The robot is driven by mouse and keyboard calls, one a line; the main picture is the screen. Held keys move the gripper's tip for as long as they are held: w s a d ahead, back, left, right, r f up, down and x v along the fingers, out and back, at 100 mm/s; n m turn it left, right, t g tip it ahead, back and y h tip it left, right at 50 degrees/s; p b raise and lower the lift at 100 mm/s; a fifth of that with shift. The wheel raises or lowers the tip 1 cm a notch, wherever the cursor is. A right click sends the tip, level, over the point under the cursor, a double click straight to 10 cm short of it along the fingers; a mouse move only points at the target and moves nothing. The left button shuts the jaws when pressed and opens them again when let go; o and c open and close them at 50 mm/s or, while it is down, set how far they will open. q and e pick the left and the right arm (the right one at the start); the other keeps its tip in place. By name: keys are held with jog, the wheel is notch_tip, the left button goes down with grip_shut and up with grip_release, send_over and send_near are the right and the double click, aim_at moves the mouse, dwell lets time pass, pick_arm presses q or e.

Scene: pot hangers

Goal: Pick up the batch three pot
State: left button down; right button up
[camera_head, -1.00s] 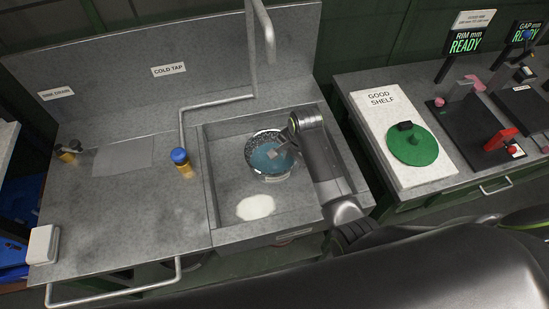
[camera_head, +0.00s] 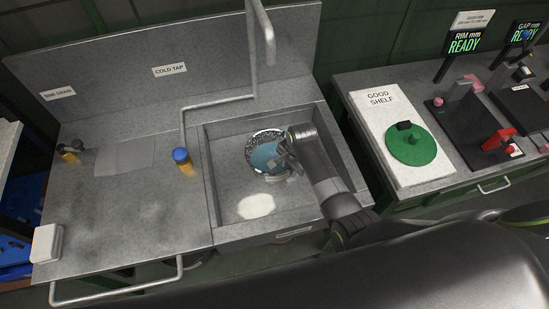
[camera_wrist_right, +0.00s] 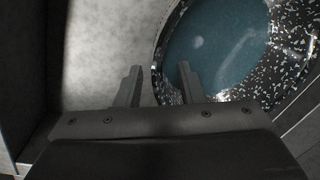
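A round pot (camera_head: 262,159) with a black-and-white speckled wall and blue inside sits in the sink basin in the head view. Whether the blue is water or the pot's inner surface is hard to tell. My right gripper (camera_head: 285,163) is low at the pot's right side. In the right wrist view the pot (camera_wrist_right: 225,45) fills the upper right. There the gripper (camera_wrist_right: 159,84) has its fingers apart, one over the pot's near edge and one outside it, with the rim between them. Contact with the wall cannot be told. My left gripper is not in view.
The grey sink (camera_head: 229,219) has raised walls around the pot, and a pale patch lies on its floor. A tap pipe (camera_head: 218,103) stands behind. A green lid (camera_head: 412,146) lies on the white shelf board (camera_head: 403,181).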

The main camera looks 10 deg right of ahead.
grip_shut()
dwell(1.2)
jog(key=shift+w+r, duration=0.1)
jog(key=shift+w, duration=0.05)
